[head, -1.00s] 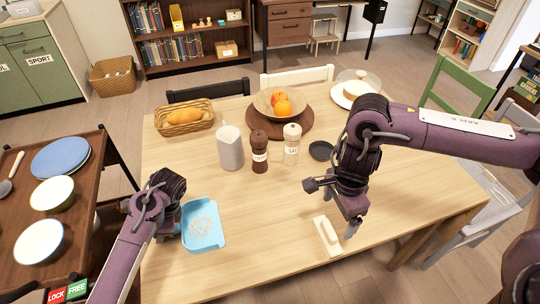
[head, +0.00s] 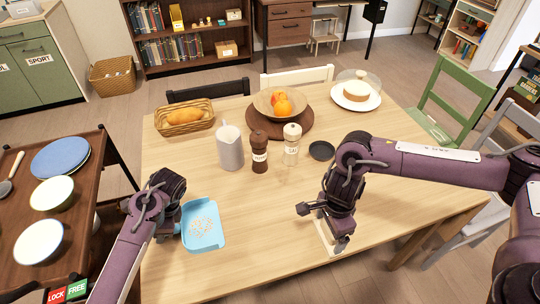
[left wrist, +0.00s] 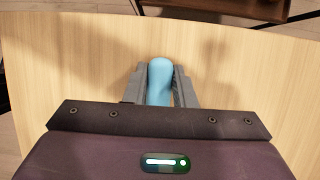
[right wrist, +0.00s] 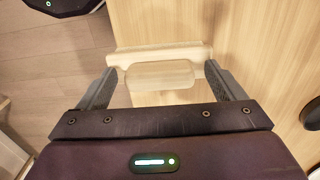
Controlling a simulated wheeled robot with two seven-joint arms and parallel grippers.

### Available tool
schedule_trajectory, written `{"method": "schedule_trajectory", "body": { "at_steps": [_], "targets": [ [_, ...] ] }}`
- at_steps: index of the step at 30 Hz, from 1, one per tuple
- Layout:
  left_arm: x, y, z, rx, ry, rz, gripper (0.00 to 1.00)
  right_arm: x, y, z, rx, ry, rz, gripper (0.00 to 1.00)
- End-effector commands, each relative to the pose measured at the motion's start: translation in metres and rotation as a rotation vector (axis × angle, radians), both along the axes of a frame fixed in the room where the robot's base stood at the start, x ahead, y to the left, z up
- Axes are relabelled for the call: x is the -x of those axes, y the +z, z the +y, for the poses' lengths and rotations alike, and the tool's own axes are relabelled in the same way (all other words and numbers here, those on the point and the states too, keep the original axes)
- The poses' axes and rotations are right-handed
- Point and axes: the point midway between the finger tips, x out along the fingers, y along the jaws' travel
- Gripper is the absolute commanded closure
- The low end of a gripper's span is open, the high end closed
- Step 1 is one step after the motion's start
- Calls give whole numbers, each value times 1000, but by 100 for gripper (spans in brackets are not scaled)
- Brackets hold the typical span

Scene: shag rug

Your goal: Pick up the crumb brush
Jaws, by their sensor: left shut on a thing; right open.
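The crumb brush (head: 323,238), pale and wooden-looking, lies on the table near its front edge, partly hidden by my right gripper (head: 338,244). In the right wrist view the brush (right wrist: 160,75) lies crosswise, its raised grip between the two open fingers of my right gripper (right wrist: 166,88). I cannot tell whether the fingers touch it. My left gripper (head: 179,224) is shut on the handle of the blue dustpan (head: 203,241), which holds crumbs. The handle (left wrist: 160,82) shows between the fingers in the left wrist view.
On the table (head: 260,215) stand a grey pitcher (head: 230,148), a brown pepper mill (head: 259,155), a white salt mill (head: 292,148) and a small dark dish (head: 321,151). A bread basket (head: 184,117), fruit bowl (head: 275,107) and cake plate (head: 357,97) are farther back. The middle front is clear.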

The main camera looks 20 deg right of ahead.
Motion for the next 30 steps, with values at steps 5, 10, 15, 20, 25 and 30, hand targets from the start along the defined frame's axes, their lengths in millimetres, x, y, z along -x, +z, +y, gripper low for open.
{"method": "schedule_trajectory", "body": {
  "at_steps": [5, 10, 15, 20, 25, 30],
  "targets": [
    [0, 0, 0, 0, 0, 0, 100, 0, 0, 0, 0, 0, -1, 11],
    [0, 0, 0, 0, 0, 0, 100, 0, 0, 0, 0, 0, 0, 29],
    [0, 0, 0, 0, 0, 0, 100, 0, 0, 0, 0, 0, 0, 52],
    [0, 0, 0, 0, 0, 0, 100, 0, 0, 0, 0, 0, -1, 64],
    [0, 0, 0, 0, 0, 0, 100, -1, 2, 0, -1, 0, -1, 64],
    [0, 0, 0, 0, 0, 0, 100, -2, 24, 1, -2, 2, -6, 64]
  ]
}}
